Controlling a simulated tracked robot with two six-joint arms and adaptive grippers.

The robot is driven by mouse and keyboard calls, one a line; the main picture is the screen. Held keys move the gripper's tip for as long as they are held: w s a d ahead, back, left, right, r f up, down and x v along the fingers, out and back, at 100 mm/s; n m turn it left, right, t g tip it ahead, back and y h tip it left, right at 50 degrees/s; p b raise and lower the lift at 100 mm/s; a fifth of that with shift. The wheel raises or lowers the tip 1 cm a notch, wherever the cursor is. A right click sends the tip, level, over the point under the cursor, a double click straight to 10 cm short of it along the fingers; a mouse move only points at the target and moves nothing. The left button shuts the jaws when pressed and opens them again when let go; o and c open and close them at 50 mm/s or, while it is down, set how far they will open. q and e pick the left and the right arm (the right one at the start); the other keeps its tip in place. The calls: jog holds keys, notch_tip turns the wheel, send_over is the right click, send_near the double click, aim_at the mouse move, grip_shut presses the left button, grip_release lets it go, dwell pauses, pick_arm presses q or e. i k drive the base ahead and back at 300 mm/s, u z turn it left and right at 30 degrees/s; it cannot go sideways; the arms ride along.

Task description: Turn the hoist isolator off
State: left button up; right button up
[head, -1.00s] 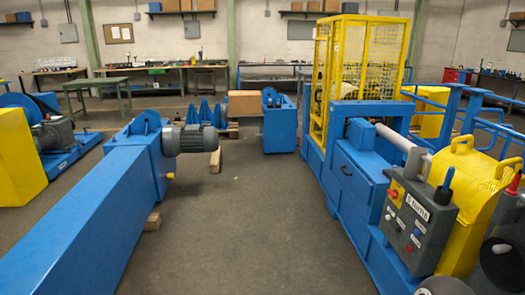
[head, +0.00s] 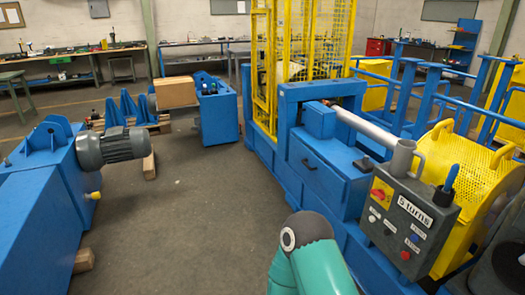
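A grey control box (head: 407,222) stands at the right on the blue machine. On its sloped face is a red rotary knob on a yellow plate (head: 381,193), the isolator-style switch in view. No wording that names it as the hoist isolator can be read, and its exact setting is too small to tell. A teal link of one of my arms rises from the bottom centre, left of the box and apart from the switch in the picture. Neither of my grippers shows.
A grey pipe-like bar (head: 372,128) and a yellow mesh guard (head: 465,180) are behind the box. A tall yellow cage (head: 300,65) stands on the blue machine. A blue beam with a grey motor (head: 112,148) is at the left. The floor between (head: 200,215) is clear.

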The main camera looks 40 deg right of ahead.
aim_at(380, 195)
jog(key=z, duration=0.3)
jog(key=i, duration=1.3)
jog(key=z, duration=1)
jog(key=i, duration=0.7)
jog(key=z, duration=0.4)
jog(key=k, duration=0.95)
jog(key=z, duration=0.2)
jog(key=i, duration=0.95)
jog(key=u, duration=0.1)
